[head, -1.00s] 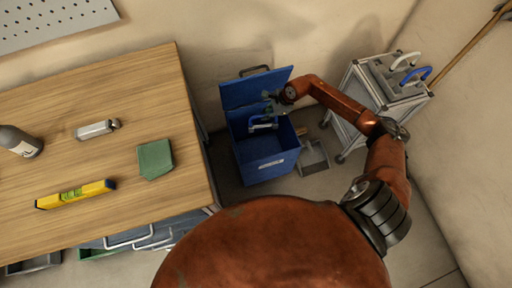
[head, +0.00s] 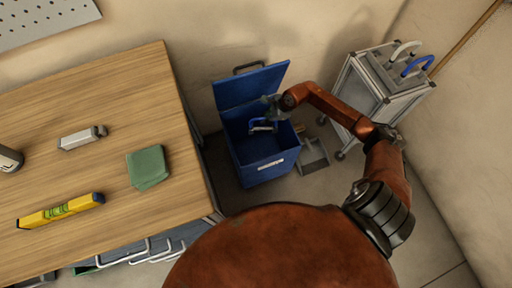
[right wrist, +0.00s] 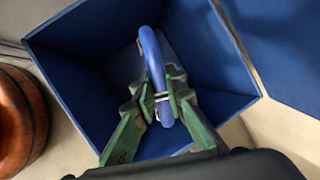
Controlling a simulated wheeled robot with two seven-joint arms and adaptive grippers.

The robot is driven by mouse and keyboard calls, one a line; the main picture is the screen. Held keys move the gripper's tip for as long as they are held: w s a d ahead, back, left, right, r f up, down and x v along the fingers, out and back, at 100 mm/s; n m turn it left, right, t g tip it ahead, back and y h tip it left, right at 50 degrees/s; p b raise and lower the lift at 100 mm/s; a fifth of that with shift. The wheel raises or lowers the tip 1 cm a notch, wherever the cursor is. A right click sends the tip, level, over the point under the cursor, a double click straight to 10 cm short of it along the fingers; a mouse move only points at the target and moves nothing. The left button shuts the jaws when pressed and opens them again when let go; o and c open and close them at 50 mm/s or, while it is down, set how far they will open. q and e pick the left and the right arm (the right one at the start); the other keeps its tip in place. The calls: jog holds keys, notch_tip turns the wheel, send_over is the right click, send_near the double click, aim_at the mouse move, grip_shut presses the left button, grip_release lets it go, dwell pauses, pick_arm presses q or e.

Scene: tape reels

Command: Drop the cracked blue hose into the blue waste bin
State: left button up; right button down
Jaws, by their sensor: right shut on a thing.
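The blue waste bin (head: 262,150) stands on the floor right of the table, its lid (head: 250,86) tipped up at the back. My right gripper (head: 270,108) is over the bin's opening, shut on a curved blue hose (head: 262,126). In the right wrist view the green fingers (right wrist: 160,98) pinch the hose (right wrist: 153,60) near a dark and white band, with the bin's blue inner walls (right wrist: 80,60) around it. I cannot make out a crack. My left gripper is not in view.
A metal cart (head: 372,92) at the right carries a white curved hose (head: 403,48) and another blue one (head: 418,64). A dustpan (head: 314,156) lies beside the bin. The wooden table (head: 100,110) holds a yellow level (head: 60,210), a green cloth-like piece (head: 148,167) and a metal item (head: 82,138).

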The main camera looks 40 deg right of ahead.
dwell(0.3)
jog(key=c, duration=1.9)
grip_release()
jog(key=v, duration=1.1)
jog(key=shift+s+d+r, duration=0.1)
jog(key=shift+s+r, duration=0.05)
jog(key=shift+r, duration=0.25)
